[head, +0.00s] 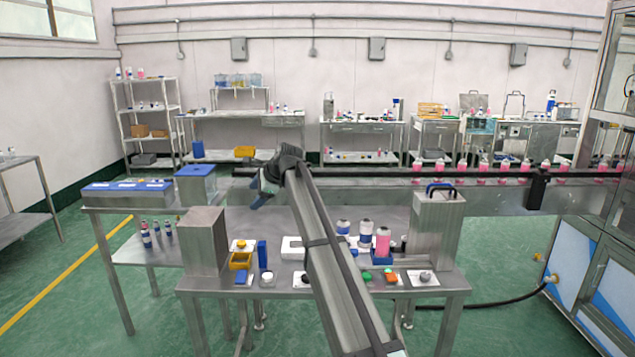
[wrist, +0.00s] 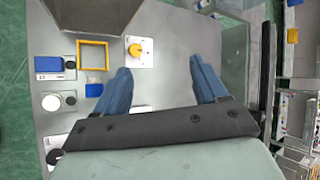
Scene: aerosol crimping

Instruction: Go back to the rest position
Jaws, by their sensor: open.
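My gripper (head: 257,193) hangs above the back part of the front metal table (head: 215,282) in the head view, with my arm reaching to it from the lower right. In the wrist view my gripper (wrist: 163,78) shows two blue fingers spread wide apart. It is open, with nothing between the fingers. Below and beyond the fingers, a white plate with a yellow knob (wrist: 136,48) lies on the table. The fingers look clear of the things on the table, though their exact height is hard to tell.
A steel box (head: 203,240) stands at the table's left and a handled steel housing (head: 437,230) at its right. Bottles (head: 383,242), a yellow bin (head: 241,260) and a blue block (head: 262,254) stand between them. A conveyor (head: 480,181) carrying pink bottles runs behind.

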